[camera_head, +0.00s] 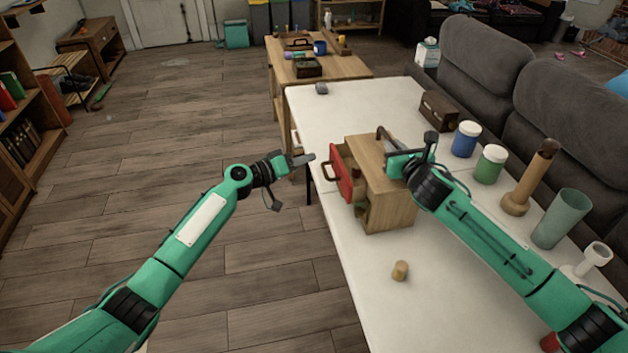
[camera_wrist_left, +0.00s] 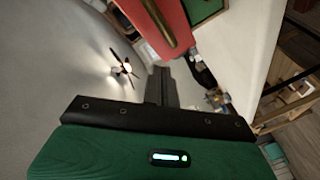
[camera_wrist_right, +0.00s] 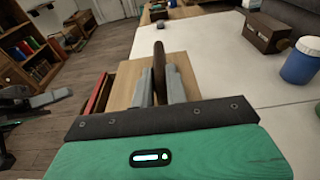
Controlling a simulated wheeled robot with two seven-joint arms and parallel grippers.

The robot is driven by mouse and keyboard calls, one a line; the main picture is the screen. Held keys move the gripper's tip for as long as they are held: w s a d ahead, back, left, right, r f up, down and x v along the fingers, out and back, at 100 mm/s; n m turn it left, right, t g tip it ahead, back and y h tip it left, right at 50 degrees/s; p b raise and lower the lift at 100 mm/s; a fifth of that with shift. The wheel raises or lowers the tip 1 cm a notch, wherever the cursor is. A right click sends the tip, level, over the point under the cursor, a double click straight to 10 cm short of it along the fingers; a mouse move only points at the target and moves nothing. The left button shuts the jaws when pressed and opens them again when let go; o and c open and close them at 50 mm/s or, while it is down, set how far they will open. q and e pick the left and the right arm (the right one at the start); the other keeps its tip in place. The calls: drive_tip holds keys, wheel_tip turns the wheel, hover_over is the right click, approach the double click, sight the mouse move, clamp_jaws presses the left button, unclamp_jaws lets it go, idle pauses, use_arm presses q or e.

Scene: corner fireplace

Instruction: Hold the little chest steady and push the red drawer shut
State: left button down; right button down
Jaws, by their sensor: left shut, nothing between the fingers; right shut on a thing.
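The little wooden chest (camera_head: 392,200) stands on the white table (camera_head: 400,320). Its red drawer (camera_head: 344,172) sticks out of the chest's left side, partly open, with a dark handle (camera_head: 328,173) on its front. My left gripper (camera_head: 308,158) is shut and empty, just left of the drawer front and apart from it. The red drawer front (camera_wrist_left: 155,25) also shows in the left wrist view, beyond the fingers. My right gripper (camera_wrist_right: 160,80) is shut on the dark carrying handle (camera_wrist_right: 159,60) on top of the chest. The right arm hides part of the chest top.
A small cork-like piece (camera_head: 400,271) lies in front of the chest. A blue jar (camera_head: 465,140), a green jar (camera_head: 489,165), a wooden bottle (camera_head: 528,180) and a green cup (camera_head: 562,218) stand to the right. A dark box (camera_head: 438,110) is behind. Left of the table is open floor.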

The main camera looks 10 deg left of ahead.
sight(338, 174)
use_arm(q)
drive_tip(key=s+a+f+n+t+y, duration=0.2)
drive_tip(key=s+f+n+t+y, duration=0.1)
drive_tip(key=s+n, duration=0.45)
drive_tip(key=s+a+f+n+t+y, duration=0.2)
drive_tip(key=s+f+n+t+y, duration=0.15)
drive_tip(key=s+n, duration=0.4)
drive_tip(key=s+d+r+x, duration=0.1)
drive_tip(key=d+x, duration=0.1)
drive_tip(key=x, duration=1.1)
drive_tip(key=shift+d+r+h, duration=0.2)
drive_tip(key=shift+r+h, duration=0.2)
drive_tip(key=shift+h, duration=0.05)
drive_tip(key=shift+w, duration=0.1)
drive_tip(key=shift+w+d, duration=0.3)
drive_tip(key=shift+d, duration=0.55)
drive_tip(key=shift+w+d, duration=0.35)
drive_tip(key=shift+d, duration=0.5)
drive_tip(key=shift+w+d, duration=0.3)
drive_tip(key=shift+d, duration=0.7)
use_arm(e)
drive_tip(key=shift+a, duration=0.1)
